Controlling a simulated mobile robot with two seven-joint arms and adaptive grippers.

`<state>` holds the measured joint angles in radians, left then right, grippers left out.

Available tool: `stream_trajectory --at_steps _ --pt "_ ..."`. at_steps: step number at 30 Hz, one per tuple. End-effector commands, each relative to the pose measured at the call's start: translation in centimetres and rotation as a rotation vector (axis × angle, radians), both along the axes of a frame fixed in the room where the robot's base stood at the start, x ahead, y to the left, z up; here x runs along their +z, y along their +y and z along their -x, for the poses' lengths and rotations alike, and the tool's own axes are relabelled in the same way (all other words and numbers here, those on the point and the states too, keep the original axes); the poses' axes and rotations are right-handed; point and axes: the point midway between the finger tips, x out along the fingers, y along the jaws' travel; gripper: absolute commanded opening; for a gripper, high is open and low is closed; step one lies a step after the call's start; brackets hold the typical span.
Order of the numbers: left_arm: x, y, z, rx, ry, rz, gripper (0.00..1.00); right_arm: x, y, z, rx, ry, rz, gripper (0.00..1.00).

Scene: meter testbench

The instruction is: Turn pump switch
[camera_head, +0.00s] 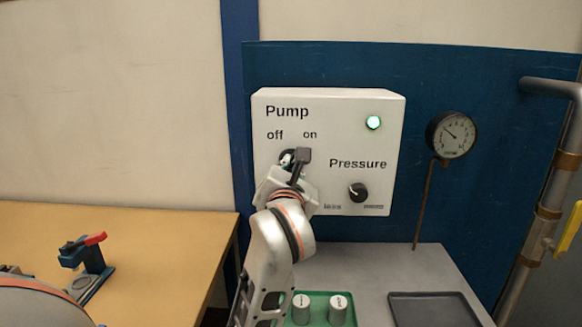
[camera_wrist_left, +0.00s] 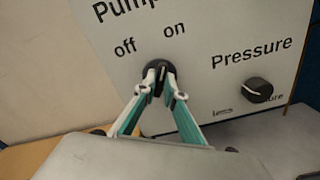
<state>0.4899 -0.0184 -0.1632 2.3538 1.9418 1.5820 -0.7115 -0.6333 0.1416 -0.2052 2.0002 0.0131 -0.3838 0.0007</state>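The pump switch (camera_wrist_left: 160,84) is a round black knob with a raised grip, below the "off" and "on" labels on the white control box (camera_head: 330,120). In the left wrist view its grip stands nearly upright, leaning slightly right toward "on". My left gripper (camera_head: 292,160) is at the switch and hides most of it in the head view. In the left wrist view the fingertips (camera_wrist_left: 161,76) are closed in on both sides of the grip. My right gripper is not in view.
A black pressure knob (camera_head: 358,192) sits right of the switch. A round gauge (camera_head: 451,134) and pipe (camera_head: 562,160) stand farther right. A blue-and-red device (camera_head: 85,258) stands on the wooden table.

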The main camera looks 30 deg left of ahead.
Motion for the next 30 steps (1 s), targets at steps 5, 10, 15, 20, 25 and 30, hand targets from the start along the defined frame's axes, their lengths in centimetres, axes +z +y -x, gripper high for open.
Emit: stream_trajectory --at_steps 5,10,15,20,25,30 --pt "0.0 0.0 0.0 0.000 -0.003 0.005 0.00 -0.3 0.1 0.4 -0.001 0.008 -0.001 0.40" --pt "-0.1 0.0 0.0 0.001 -0.023 0.040 0.00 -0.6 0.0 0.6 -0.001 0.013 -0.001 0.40" --pt "-0.1 0.0 0.0 0.001 -0.072 0.119 0.00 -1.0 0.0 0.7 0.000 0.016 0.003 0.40" --pt "-0.2 0.0 0.0 0.000 -0.140 0.231 0.00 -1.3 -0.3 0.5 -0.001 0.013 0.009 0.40" --pt "-0.3 0.0 0.0 -0.001 -0.223 0.370 0.00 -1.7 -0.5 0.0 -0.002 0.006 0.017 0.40" --pt "-0.4 0.1 0.0 0.001 -0.308 0.508 0.00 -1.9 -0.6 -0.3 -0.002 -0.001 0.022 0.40"
